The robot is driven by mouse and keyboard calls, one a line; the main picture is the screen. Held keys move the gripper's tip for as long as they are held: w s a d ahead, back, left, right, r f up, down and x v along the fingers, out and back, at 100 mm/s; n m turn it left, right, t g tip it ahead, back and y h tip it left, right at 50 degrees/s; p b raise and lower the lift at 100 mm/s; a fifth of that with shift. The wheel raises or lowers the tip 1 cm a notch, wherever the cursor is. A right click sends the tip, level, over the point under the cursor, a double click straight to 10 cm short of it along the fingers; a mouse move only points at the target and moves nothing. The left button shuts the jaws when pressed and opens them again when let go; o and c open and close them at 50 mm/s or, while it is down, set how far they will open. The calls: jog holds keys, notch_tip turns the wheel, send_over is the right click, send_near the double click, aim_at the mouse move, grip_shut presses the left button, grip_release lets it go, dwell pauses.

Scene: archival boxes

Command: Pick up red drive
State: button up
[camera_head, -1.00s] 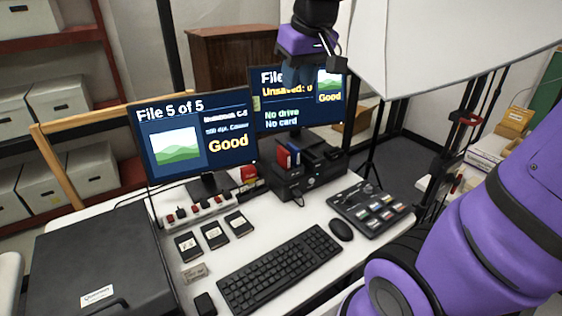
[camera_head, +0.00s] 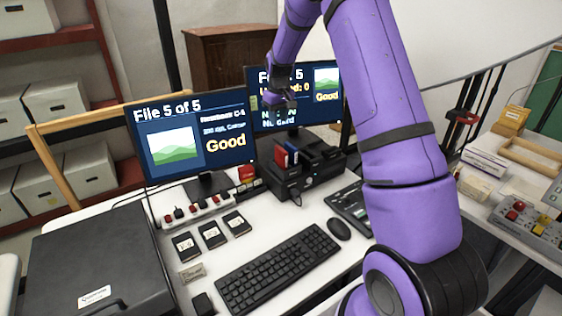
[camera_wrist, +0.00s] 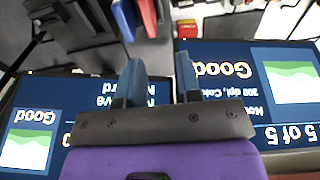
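The red drive (camera_head: 281,159) stands upright in a slot on top of the black dock (camera_head: 292,183), close beside a blue drive (camera_head: 292,152). In the wrist view the red drive (camera_wrist: 148,14) and blue drive (camera_wrist: 124,18) show at the top edge, partly cut off. My gripper (camera_head: 279,101) is above the drives, in front of the right monitor. In the wrist view my gripper (camera_wrist: 159,66) has its two fingers spread with nothing between them. It is apart from both drives.
The left monitor (camera_head: 190,140) and right monitor (camera_head: 295,97) stand behind the dock. A keyboard (camera_head: 278,268), mouse (camera_head: 339,229), control panel (camera_head: 352,205) and several black cards lie on the white desk. A power strip (camera_head: 197,208) is left of the dock.

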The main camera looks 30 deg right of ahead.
send_near(281, 155)
jog(key=shift+w+d+f+g, duration=0.15)
jog(key=shift+w+d+f, duration=0.15)
jog(key=shift+w, duration=0.3)
jog(key=shift+w+d+f+g, duration=0.15)
jog(key=shift+w+d+f, duration=0.15)
jog(key=shift+w, duration=0.3)
notch_tip(281, 155, down, 5)
jog(key=shift+r, duration=0.1)
jog(key=shift+s+a+f, duration=0.1)
jog(key=shift+s+f, duration=0.05)
jog(key=shift+f, duration=1.2)
jog(key=shift+s+a+f, duration=0.1)
jog(key=shift+s+f, duration=0.05)
jog(key=shift+f, duration=1.2)
jog(key=shift+c, duration=0.2)
grip_shut()
